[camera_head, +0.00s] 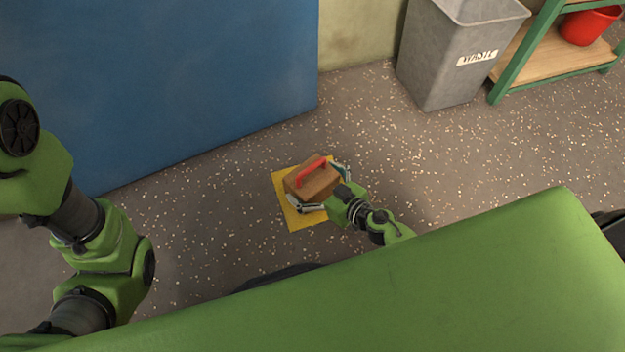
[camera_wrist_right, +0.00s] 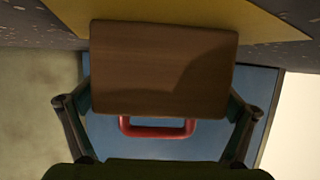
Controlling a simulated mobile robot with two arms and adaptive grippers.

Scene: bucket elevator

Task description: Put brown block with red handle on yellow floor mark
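The brown block (camera_head: 316,183) with its red handle (camera_head: 314,170) is upright over the yellow floor mark (camera_head: 292,217). It lies within the mark's outline in the head view, but I cannot tell whether it rests on the floor or is held just above. My right gripper (camera_head: 323,191) has one finger on each side of the block. In the right wrist view the block (camera_wrist_right: 165,68) fills the space between the fingers, which appear to press its sides; the yellow mark (camera_wrist_right: 262,22) shows past it. My left arm shows at the left; its gripper is out of view.
A large blue panel (camera_head: 170,75) stands behind the mark on the left. A grey bin (camera_head: 450,55) and a green-framed shelf (camera_head: 545,65) with a red bucket (camera_head: 590,25) stand at the back right. The speckled floor around the mark is clear.

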